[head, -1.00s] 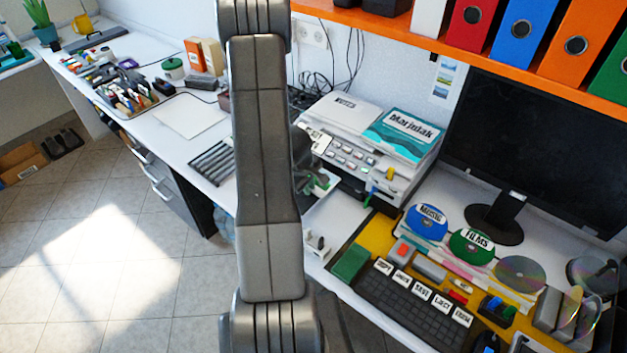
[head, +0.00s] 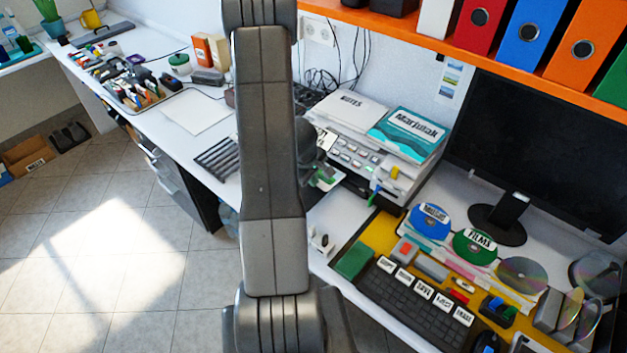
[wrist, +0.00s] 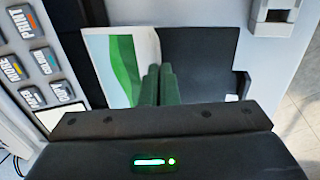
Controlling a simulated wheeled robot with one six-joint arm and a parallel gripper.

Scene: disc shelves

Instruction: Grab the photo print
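The photo print (wrist: 112,55) shows in the wrist view as a flat sheet with green, white and pale blue areas, lying against a dark slot or tray of the printer. My gripper (wrist: 158,82) has two dark green fingers close together, with only a thin line between them. They overlap the print's lower right edge in the picture; I cannot tell whether they touch it. In the head view my gripper (head: 324,178) is beside the printer (head: 381,176), partly behind my arm, and the print cannot be made out there.
Printer buttons (wrist: 38,62) are at the left of the wrist view. A teal-covered pack (head: 405,132) lies on the printer. A keyboard (head: 415,305), discs (head: 474,245) and a monitor (head: 545,150) stand to the right. An orange shelf (head: 440,52) with binders hangs above.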

